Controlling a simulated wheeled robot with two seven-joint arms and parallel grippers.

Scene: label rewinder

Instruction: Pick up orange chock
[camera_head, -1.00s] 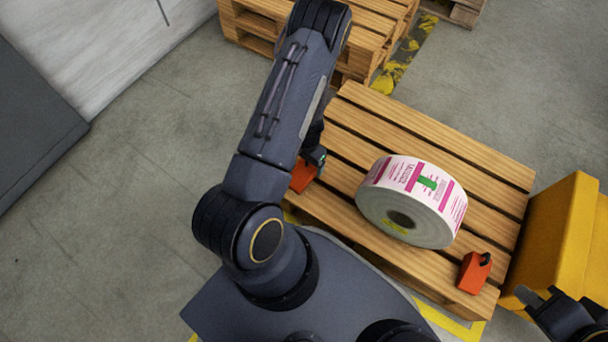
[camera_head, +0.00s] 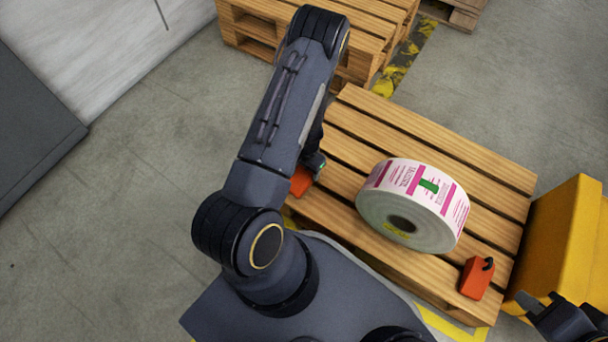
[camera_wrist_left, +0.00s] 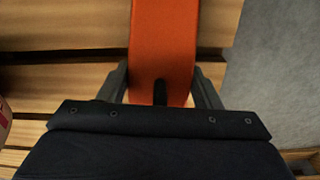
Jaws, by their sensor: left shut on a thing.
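An orange chock (camera_head: 301,180) is at the left edge of the wooden pallet, partly hidden behind my left arm. In the left wrist view the orange chock (camera_wrist_left: 163,50) stands between the two fingers of my left gripper (camera_wrist_left: 162,92), which is shut on it. I cannot tell whether the chock touches the pallet. A second orange chock (camera_head: 476,279) with a black loop on top sits at the pallet's right front corner. My right gripper (camera_head: 535,302) is at the lower right, beside the yellow box, apart from that chock; its fingers are too small to judge.
A large label roll (camera_head: 412,205) lies on the pallet (camera_head: 490,165) between the two chocks. A yellow box (camera_head: 560,240) stands right of the pallet. More stacked pallets (camera_head: 370,25) are at the back. Grey floor (camera_head: 120,220) is open on the left.

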